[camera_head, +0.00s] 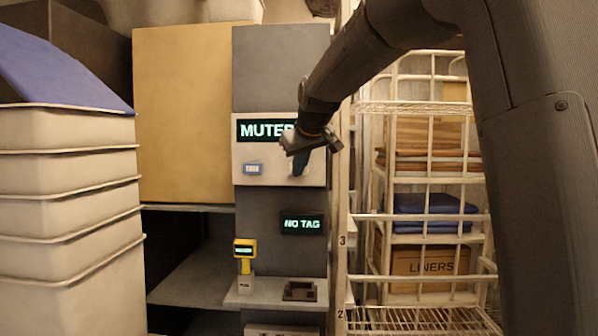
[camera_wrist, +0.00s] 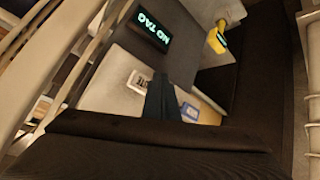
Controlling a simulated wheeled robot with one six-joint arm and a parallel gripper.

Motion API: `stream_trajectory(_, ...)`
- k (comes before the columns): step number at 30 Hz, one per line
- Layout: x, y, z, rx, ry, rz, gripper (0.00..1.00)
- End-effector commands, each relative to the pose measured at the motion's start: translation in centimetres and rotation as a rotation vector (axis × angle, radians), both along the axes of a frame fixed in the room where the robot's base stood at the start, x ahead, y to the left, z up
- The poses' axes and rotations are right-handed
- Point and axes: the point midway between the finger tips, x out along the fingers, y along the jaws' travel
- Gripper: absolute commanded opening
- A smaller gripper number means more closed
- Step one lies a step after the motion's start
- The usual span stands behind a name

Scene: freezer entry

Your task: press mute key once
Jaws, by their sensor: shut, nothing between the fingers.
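A pale control panel (camera_head: 279,183) is on the dark wall column in the head view. Its lit display (camera_head: 264,130) reads "MUTE" plus a letter partly covered by my arm. A blue-framed key (camera_head: 252,169) sits below the display; it also shows in the wrist view (camera_wrist: 189,112). A second, white-framed key (camera_wrist: 138,82) is left of my fingers in the wrist view and mostly hidden behind them in the head view. The key labels are too small to read. My gripper (camera_head: 297,173) is shut and empty in front of this second key; I cannot tell whether it touches.
Below the panel are a "NO TAG" display (camera_head: 302,224) and a yellow handheld device (camera_head: 244,249) on a shelf. A wire rack (camera_head: 425,108) stands to the right, stacked pale bins (camera_head: 65,170) to the left. A tan cabinet door (camera_head: 184,113) adjoins the column.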

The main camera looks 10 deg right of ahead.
Motion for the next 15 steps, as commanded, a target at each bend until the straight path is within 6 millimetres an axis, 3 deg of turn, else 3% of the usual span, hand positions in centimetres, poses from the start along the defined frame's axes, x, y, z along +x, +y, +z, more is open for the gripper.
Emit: stream_trajectory(15,-3.7,1.2,0.0,-0.001,-0.001,0.001,0.0)
